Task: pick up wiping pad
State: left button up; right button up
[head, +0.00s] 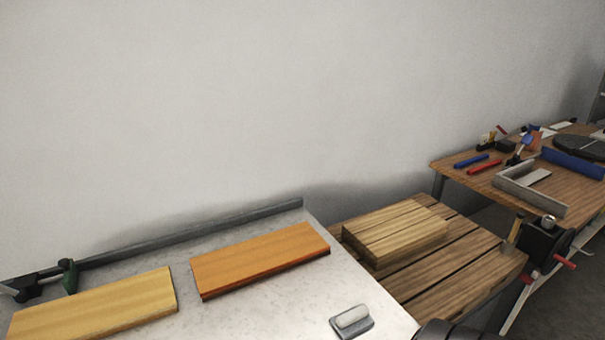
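The wiping pad (352,319), a small block with a pale rounded top on a grey base, lies near the front right edge of the pale speckled worktop (255,315). Nothing is touching it. Neither of my grippers can be made out in the head view. A dark rounded shape shows at the bottom edge to the right of the pad, and I cannot tell what it is.
An orange-brown board (260,258) and a yellow board (95,308) lie left of the pad. A grey rail (190,236) runs along the back. A slatted wooden table (440,285) bears stacked planks (395,232). A tool-covered bench (480,185) stands at far right.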

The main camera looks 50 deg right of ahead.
aim_at(348, 323)
jog(key=z, duration=1.95)
